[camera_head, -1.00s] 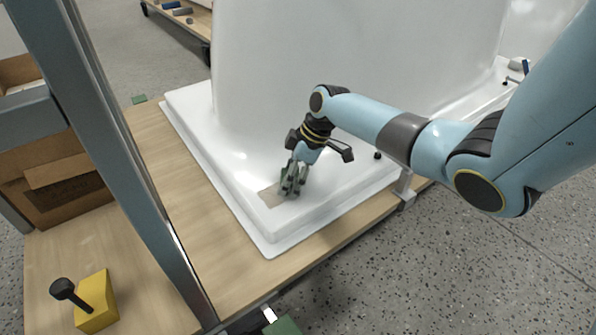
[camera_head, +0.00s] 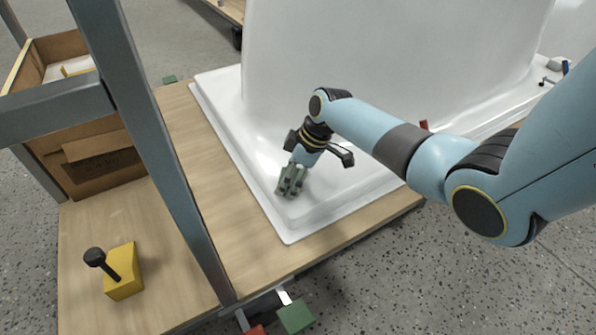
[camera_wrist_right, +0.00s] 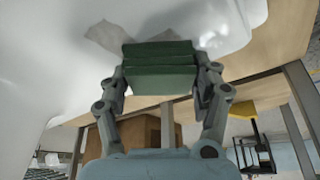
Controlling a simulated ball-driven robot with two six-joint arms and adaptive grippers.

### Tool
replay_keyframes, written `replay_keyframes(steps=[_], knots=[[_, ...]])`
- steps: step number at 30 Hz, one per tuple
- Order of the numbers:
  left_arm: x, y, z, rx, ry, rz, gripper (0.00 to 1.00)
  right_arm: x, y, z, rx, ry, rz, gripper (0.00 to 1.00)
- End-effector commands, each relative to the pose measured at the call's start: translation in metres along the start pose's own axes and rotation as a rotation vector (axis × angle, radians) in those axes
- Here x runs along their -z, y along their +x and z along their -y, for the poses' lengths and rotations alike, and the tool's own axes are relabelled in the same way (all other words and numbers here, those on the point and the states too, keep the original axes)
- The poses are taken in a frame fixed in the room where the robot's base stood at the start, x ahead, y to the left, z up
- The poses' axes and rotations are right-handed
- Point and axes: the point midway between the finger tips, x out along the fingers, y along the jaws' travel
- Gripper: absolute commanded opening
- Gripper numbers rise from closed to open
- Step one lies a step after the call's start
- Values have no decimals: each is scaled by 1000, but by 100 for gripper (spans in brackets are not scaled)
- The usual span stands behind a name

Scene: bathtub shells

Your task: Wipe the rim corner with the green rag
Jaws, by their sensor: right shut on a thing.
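The white bathtub shell (camera_head: 235,115) lies on a wooden table, its near rim corner pointing toward me. My right gripper (camera_head: 291,183) reaches down to the rim corner. In the right wrist view its fingers (camera_wrist_right: 161,80) are shut on the folded green rag (camera_wrist_right: 160,66). The rag is held at the rim surface; whether it presses on it I cannot tell. A dull beige-grey patch (camera_wrist_right: 103,36) shows on the white rim beside the rag. In the head view the gripper hides the rag and I cannot make out the patch. My left gripper is out of view.
A yellow block with a black knob (camera_head: 123,271) stands on the wooden table (camera_head: 190,150) at the front left. A cardboard box (camera_head: 105,165) sits behind a grey metal post (camera_head: 150,150). A green block (camera_head: 296,316) is at the bottom edge.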

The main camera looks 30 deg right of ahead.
Motion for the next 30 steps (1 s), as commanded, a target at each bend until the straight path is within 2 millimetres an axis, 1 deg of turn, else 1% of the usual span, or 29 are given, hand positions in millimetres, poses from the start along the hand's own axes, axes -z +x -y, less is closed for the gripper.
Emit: replay_keyframes(steps=[1,5,11,17,24,30], knots=[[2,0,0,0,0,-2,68,4,3,6,7,3,-1,32],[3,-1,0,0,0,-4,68,8,7,11,7,4,1,32],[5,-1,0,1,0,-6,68,11,7,8,7,4,2,32],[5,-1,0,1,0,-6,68,1,3,0,5,3,6,32],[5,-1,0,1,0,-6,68,-16,-5,-15,4,3,7,32],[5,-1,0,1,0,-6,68,-20,-8,-19,4,3,4,32]])
